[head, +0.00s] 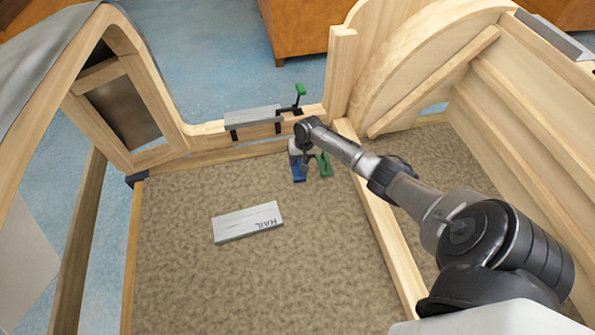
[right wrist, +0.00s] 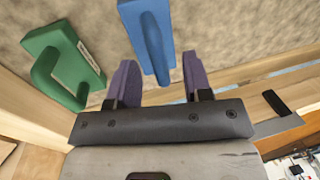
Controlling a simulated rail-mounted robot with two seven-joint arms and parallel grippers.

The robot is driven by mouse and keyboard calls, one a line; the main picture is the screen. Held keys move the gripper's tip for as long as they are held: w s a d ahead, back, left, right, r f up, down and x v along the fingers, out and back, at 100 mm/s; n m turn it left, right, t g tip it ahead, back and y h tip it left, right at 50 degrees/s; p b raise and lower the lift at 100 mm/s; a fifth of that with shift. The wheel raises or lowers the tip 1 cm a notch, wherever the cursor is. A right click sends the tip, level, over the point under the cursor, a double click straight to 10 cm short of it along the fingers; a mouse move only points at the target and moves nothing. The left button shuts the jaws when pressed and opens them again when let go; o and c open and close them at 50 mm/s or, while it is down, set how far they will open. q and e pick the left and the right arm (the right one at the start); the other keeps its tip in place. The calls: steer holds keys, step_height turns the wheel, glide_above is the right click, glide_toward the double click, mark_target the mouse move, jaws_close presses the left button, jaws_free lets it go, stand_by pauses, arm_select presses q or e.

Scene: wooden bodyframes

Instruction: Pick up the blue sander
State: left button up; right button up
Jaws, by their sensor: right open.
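The blue sander (head: 299,172) lies on the brown carpet-like floor inside the wooden frame, partly hidden under my right gripper (head: 299,152) in the head view. In the right wrist view the blue sander (right wrist: 148,35) shows as a long block, its near end lined up between the two purple fingers of my right gripper (right wrist: 159,72). The fingers are apart with a gap to each side of it. I cannot tell how far below the fingertips it is. My left gripper is in neither view.
A green sander (head: 324,165) with a handle lies just right of the blue one, and left of it in the right wrist view (right wrist: 62,65). A grey block with lettering (head: 247,222) lies on the floor. A clamp (head: 299,95) and wooden beams stand close behind.

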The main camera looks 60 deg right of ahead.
steer(key=shift+w+a+f, duration=0.15)
steer(key=shift+f, duration=0.9)
jaws_close()
